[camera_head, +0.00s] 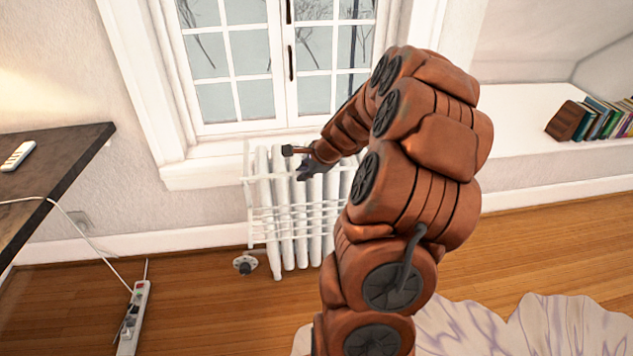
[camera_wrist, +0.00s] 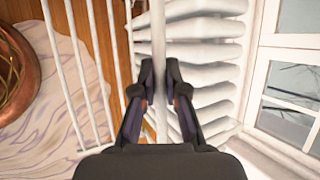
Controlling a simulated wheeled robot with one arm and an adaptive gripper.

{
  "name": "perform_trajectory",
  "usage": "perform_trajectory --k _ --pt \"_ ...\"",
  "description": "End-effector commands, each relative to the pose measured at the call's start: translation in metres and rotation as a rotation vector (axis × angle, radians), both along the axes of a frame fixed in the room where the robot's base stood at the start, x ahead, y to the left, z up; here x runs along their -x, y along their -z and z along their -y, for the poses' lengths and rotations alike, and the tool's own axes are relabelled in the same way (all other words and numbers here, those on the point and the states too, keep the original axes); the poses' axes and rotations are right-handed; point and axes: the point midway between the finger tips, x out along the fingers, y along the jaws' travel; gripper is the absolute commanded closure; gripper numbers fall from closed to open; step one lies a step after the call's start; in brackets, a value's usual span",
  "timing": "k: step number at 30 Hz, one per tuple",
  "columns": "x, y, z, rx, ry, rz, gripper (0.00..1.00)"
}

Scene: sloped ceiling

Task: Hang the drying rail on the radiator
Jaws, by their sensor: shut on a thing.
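The white drying rail (camera_head: 249,217) is upright against the front of the white radiator (camera_head: 275,255) under the window in the head view. Its thin horizontal bars cross the radiator's columns. My gripper (camera_head: 301,172) is at the top of the radiator, shut on the rail. In the wrist view my gripper (camera_wrist: 159,78) has its two dark fingers on either side of one white bar of the drying rail (camera_wrist: 158,38). More rail bars run at the left, and the radiator (camera_wrist: 205,55) is at the right. My arm covers the right part of both. Whether the hooks rest on the radiator is unclear.
The window (camera_head: 255,60) and its sill (camera_head: 205,172) are just above the radiator. A dark table (camera_head: 75,150) stands at left, with a power strip (camera_head: 134,315) on the floor below. A pale rug (camera_head: 540,325) lies at right. Books (camera_head: 600,118) stand on a ledge.

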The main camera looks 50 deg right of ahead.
Motion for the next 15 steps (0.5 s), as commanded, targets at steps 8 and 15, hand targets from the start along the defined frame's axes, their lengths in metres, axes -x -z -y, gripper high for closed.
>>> perform_trajectory --k 8,15 --pt "0.021 0.008 0.027 0.001 0.003 0.001 1.00" --pt "0.022 0.007 0.028 0.001 0.002 0.000 1.00"
